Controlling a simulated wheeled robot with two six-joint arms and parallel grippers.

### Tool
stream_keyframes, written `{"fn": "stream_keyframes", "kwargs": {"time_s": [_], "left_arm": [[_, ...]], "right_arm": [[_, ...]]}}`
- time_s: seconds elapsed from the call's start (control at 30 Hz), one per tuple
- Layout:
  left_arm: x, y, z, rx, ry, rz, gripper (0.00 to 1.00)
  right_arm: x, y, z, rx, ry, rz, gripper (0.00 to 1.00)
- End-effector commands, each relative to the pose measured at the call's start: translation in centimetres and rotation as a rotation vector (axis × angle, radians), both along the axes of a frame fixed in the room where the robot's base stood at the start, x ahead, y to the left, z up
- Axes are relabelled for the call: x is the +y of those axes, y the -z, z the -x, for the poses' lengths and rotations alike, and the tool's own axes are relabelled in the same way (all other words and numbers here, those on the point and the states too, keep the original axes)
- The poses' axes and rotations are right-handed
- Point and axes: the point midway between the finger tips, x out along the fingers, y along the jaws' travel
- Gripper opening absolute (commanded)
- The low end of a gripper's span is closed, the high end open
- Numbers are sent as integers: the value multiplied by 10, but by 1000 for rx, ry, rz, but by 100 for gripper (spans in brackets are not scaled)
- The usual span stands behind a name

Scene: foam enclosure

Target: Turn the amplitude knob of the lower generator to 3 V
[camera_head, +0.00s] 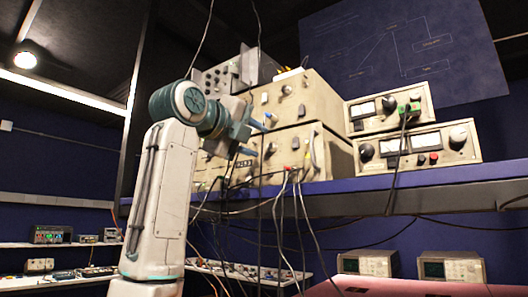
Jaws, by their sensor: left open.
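Two beige instruments are stacked on the blue shelf, an upper one (312,92) and a lower one (318,138), with knobs and leads on their fronts. Further right are two smaller stacked units with meters, an upper one (386,108) and a lower one (440,143). Labels are too small to read, so I cannot tell which knob sets amplitude. My left gripper (264,121) is open and empty before the beige stack, partly hiding its fronts. My right gripper is out of view.
The blue shelf (420,178) carries the instruments. Several cables (300,215) hang from the lower beige instrument over the shelf edge. A black cable (396,165) crosses the right-hand units. Oscilloscopes (450,266) stand below at right.

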Motion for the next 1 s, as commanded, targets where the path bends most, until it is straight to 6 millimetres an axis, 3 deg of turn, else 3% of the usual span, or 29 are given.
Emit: {"fn": "stream_keyframes", "kwargs": {"time_s": [0.03, 0.13, 0.33, 1.0], "left_arm": [[8, 3, 11, -5, -3, 1, 40], [19, 3, 28, -4, -2, 0, 40], [29, 0, 43, 0, -1, 0, 40], [32, -1, 47, 1, 0, -1, 40]], "right_arm": [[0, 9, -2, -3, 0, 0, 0], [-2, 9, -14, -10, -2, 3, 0], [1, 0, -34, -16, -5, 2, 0], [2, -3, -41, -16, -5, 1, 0]]}}
